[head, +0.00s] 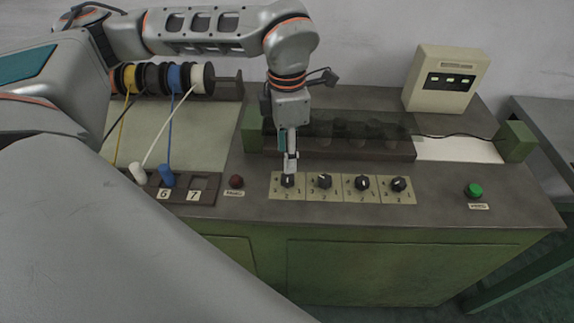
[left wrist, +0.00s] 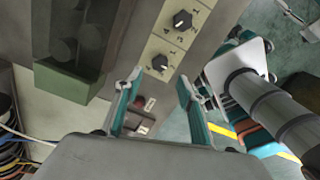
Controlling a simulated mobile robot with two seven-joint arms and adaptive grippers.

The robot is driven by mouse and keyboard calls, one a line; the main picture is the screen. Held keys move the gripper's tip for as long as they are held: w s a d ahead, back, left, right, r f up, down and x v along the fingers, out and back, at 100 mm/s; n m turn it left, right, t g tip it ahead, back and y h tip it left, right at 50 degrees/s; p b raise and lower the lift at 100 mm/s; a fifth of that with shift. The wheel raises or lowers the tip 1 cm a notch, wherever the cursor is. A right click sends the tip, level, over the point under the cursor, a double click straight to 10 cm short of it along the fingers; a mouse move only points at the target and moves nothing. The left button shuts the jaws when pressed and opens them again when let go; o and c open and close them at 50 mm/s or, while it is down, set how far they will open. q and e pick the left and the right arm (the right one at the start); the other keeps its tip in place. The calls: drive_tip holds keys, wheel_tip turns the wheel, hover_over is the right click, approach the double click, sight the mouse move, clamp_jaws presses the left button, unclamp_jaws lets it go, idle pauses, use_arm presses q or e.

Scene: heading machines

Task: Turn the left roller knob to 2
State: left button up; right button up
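The left roller knob (head: 287,181) is the leftmost of a row of black knobs on beige plates marked with numbers. My left gripper (head: 290,165) points down at it in the head view, its fingertips at or just above the knob and partly covering it. In the left wrist view the knob (left wrist: 160,63) shows just beyond and between the two spread fingertips (left wrist: 157,86). I cannot make out its pointer's number. In the left wrist view, grey and teal parts of mine show at the right; whether the right gripper's fingers are open is unclear.
The other knobs (head: 362,183) stand close to the right. A red button (head: 236,182) is to the left and a green button (head: 475,190) far right. A dark transparent cover (head: 340,135) stands behind the knobs. Wire spools (head: 160,78) are at the back left.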

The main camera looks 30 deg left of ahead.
use_arm(q)
drive_tip(key=shift+r, duration=2.1)
drive_tip(key=shift+s, duration=0.1)
